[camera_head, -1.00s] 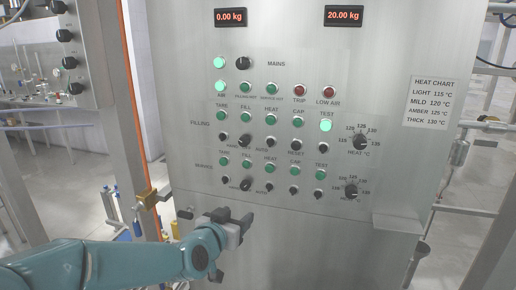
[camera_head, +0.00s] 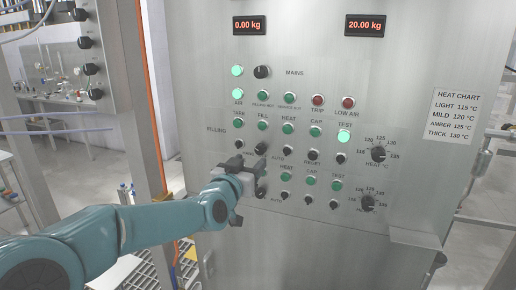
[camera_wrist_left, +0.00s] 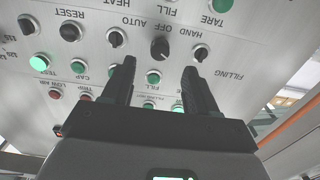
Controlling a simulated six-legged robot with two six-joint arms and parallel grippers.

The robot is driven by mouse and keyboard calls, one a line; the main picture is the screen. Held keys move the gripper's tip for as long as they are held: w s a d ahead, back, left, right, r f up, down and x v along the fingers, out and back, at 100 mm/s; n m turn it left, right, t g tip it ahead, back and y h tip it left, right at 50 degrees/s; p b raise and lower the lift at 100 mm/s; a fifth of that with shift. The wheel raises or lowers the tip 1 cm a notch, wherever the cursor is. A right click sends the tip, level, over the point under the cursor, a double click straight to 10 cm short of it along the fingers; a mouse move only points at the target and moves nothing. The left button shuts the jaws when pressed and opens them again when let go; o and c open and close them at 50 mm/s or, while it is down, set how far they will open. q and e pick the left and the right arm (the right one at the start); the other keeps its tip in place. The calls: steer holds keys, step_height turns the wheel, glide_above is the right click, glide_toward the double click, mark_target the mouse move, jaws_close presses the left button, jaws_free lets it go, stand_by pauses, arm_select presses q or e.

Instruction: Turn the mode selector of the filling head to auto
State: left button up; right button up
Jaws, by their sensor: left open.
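The filling head's mode selector (camera_head: 260,149) is a black knob in the FILLING row, with HAND, OFF and AUTO labels below it. In the left wrist view, which is upside down, the selector (camera_wrist_left: 156,49) shows just beyond the fingertips, roughly midway between them. I cannot make out its setting for sure. My left gripper (camera_head: 245,163) is just below the selector in the head view and covers part of the SERVICE row. In the left wrist view my left gripper (camera_wrist_left: 158,68) is open, its two dark fingers apart with nothing between them. My right gripper is not in view.
Small knobs flank the selector, including a left one (camera_wrist_left: 200,52) and a right one (camera_wrist_left: 115,38). A lit TEST lamp (camera_head: 344,136) and heat dial (camera_head: 378,154) are farther right. A ledge (camera_head: 412,238) sticks out low on the panel.

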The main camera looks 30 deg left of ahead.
mark_target(259, 151)
arm_select(q)
steer(key=p+x, duration=0.2)
steer(key=x, duration=0.3)
steer(key=shift+w+a+r, duration=0.15)
steer(key=shift+w+a, duration=0.05)
steer(key=shift+w, duration=0.6)
steer(key=shift+s, duration=0.1)
steer(key=shift+c, duration=1.3)
steer(key=c, duration=0.8)
